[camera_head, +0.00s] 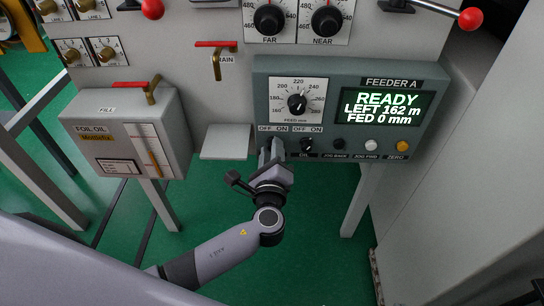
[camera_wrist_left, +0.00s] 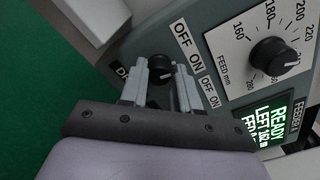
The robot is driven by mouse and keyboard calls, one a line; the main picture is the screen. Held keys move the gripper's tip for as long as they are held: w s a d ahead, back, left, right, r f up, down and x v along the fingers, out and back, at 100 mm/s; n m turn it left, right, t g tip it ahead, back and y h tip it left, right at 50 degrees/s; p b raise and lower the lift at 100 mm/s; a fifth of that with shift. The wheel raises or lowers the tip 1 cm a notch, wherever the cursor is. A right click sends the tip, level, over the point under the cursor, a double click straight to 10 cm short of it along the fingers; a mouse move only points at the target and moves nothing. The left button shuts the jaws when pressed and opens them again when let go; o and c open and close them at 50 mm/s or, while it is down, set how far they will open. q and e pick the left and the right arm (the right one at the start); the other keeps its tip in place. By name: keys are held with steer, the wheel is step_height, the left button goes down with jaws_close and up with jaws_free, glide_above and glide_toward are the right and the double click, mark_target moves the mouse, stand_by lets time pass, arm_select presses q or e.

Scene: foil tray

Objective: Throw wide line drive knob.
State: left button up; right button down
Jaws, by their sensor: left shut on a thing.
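The drive knob (camera_wrist_left: 161,66) is a small black rotary knob on the grey-green Feeder A panel (camera_head: 340,82), under the left OFF/ON label. In the wrist view it sits between the two fingers of my left gripper (camera_wrist_left: 162,80), which is shut on it. In the head view my left gripper (camera_head: 270,150) reaches up to the panel's lower left and hides this knob. I cannot tell which way its pointer faces. The Feeder A display (camera_head: 383,108) reads READY, LEFT 162 m, FED 0 mm. My right gripper is not in view.
The oil knob (camera_head: 306,145) is close to the right of my gripper. Black (camera_head: 339,144), white (camera_head: 372,145) and amber (camera_head: 403,146) buttons follow. Above is the feed dial (camera_head: 297,103). A pale tray (camera_head: 226,142) and the foil oil box (camera_head: 130,130) are to the left.

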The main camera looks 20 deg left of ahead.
arm_select(q)
steer(key=n+b, duration=0.6)
steer(key=n, duration=0.2)
steer(key=shift+f+b, duration=0.15)
steer(key=shift+b, duration=0.2)
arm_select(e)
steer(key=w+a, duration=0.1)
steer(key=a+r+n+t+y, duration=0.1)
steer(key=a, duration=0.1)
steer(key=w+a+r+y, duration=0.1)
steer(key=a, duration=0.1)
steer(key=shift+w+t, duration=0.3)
arm_select(q)
steer(key=shift+n, duration=0.3)
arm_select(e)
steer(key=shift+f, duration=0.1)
arm_select(q)
steer(key=o, duration=1)
steer(key=shift+o, duration=0.2)
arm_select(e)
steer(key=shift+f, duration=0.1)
